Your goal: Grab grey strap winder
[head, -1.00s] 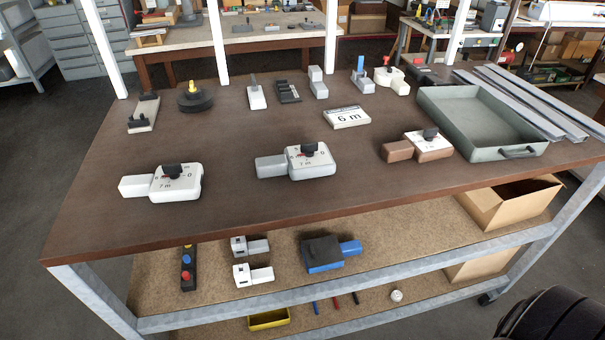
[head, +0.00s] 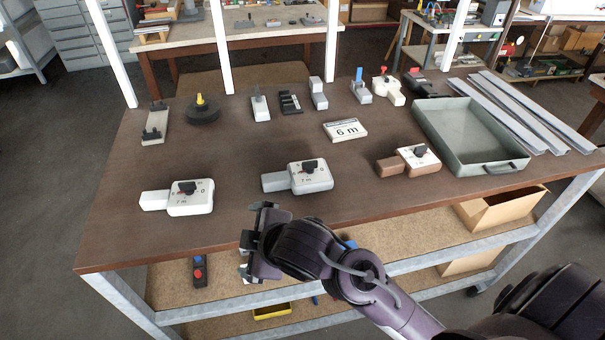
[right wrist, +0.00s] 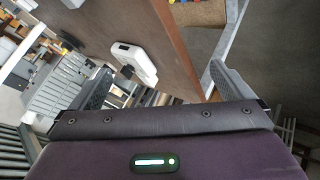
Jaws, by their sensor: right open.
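The grey strap winder (head: 311,177) lies on the near half of the brown table, with its block-shaped end to the left and a black knob on top. A white winder (head: 190,198) lies to its left and a brown one (head: 407,163) to its right. My right gripper (head: 256,224) is open and empty at the table's front edge, in front of and left of the grey winder, apart from it. In the right wrist view a pale winder (right wrist: 135,62) shows beyond the open fingers; I cannot tell for sure which. My left gripper is not in view.
A grey-green tray (head: 507,169) and metal profiles (head: 535,115) are at the right. Several small devices line the back. The table between the winders is bare. A lower shelf (head: 420,242) runs below.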

